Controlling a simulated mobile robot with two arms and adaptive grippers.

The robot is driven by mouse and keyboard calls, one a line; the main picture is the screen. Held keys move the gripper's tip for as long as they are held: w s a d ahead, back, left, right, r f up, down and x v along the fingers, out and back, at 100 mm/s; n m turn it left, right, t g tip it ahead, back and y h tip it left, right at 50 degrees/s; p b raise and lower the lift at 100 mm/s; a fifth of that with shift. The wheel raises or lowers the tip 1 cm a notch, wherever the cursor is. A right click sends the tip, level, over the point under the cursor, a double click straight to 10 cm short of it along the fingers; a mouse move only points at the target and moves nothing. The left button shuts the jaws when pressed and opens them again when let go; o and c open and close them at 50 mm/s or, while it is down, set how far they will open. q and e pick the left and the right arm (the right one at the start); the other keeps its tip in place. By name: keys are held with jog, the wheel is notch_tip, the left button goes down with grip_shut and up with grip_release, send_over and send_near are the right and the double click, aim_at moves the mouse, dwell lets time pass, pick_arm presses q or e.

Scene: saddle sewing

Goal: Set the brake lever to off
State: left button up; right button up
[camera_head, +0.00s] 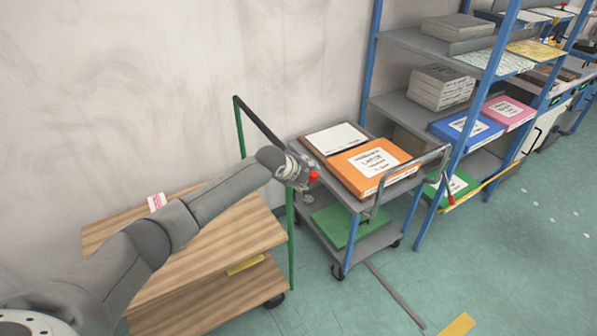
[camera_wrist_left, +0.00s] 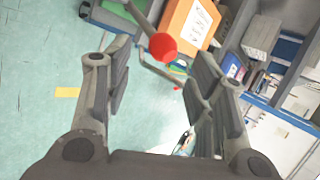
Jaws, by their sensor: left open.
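The brake lever's red ball knob (camera_head: 313,176) shows at the left end of the blue-framed cart, right by my left gripper (camera_head: 300,174). In the left wrist view the round red knob (camera_wrist_left: 163,46) tops a grey rod (camera_wrist_left: 140,17). My left gripper (camera_wrist_left: 160,68) is open there, with one finger on each side of the knob in the picture. The knob appears at or just beyond the fingertips; I cannot tell whether they touch. The lever's base is hidden in the head view by my gripper. My right gripper is not in view.
The blue-framed cart (camera_head: 357,203) carries an orange binder (camera_head: 345,171) and a white-topped box (camera_head: 333,138). A wooden cart (camera_head: 235,233) with a green-posted handle stands left. Blue shelving (camera_head: 400,103) stands behind right. The green floor (camera_head: 520,240) at right is mostly clear.

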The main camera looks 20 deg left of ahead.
pick_arm(q)
jog(key=shift+v, duration=2.4)
jog(key=s+a+f+n+g, duration=0.1)
jog(key=s+f+n, duration=0.2)
jog(key=f, duration=0.6)
jog(key=s+a+f+n, duration=0.1)
jog(key=s+f+n, duration=0.15)
jog(key=f, duration=0.75)
jog(key=s+f+n+g+y, duration=0.15)
jog(key=s+f+n, duration=0.45)
jog(key=s+f, duration=1.15)
jog(key=s+d+f+n+g, duration=0.1)
jog(key=s+f, duration=0.4)
jog(key=s, duration=0.8)
jog(key=s+d+f+n+g+b, duration=0.1)
jog(key=s+f+n, duration=0.3)
jog(key=s, duration=0.8)
jog(key=s+d+f+n+g, duration=0.1)
jog(key=s+f+n+g, duration=0.2)
jog(key=s+f, duration=0.5)
jog(key=s, duration=0.5)
jog(key=shift+s+d, duration=0.3)
jog(key=shift+d, duration=0.1)
jog(key=shift+f, duration=0.1)
